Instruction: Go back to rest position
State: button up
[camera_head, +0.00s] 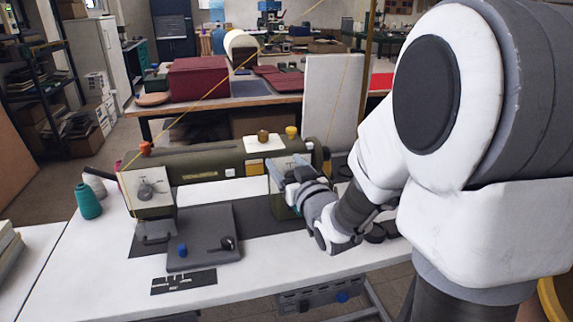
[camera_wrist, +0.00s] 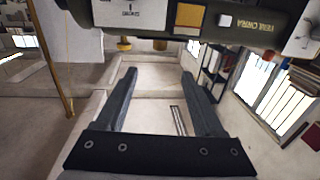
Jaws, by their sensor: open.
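My gripper (camera_head: 286,163) is beside the right part of the olive-green sewing machine (camera_head: 207,169), in front of its body in the head view. In the wrist view my gripper (camera_wrist: 158,75) has its two fingers wide apart, with nothing between them. The machine's body (camera_wrist: 226,27) crosses the top of the wrist view, beyond the fingertips. I cannot tell whether the gripper touches the machine. My white arm fills the right side of the head view and hides part of the room.
The white sewing table (camera_head: 107,267) bears a teal thread cone (camera_head: 87,201), a white cone (camera_head: 95,184) and a grey plate (camera_head: 204,239) under the machine. A second table (camera_head: 217,103) behind holds a dark red box (camera_head: 199,78). A white panel (camera_head: 331,100) stands behind the machine.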

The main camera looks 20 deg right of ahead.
jog(key=shift+s, duration=0.1)
dwell(0.3)
jog(key=s+a+f+m+g+h, duration=0.15)
jog(key=s+g, duration=1.05)
jog(key=s, duration=1.5)
notch_tip(320, 180, up, 12)
jog(key=s+p, duration=0.1)
jog(key=p, duration=1.1)
jog(key=shift+a+r+h, duration=0.25)
jog(key=shift+h, duration=0.1)
jog(key=shift+r+p, duration=0.2)
jog(key=shift+p, duration=0.1)
jog(key=c, duration=0.3)
jog(key=shift+s+f, duration=0.1)
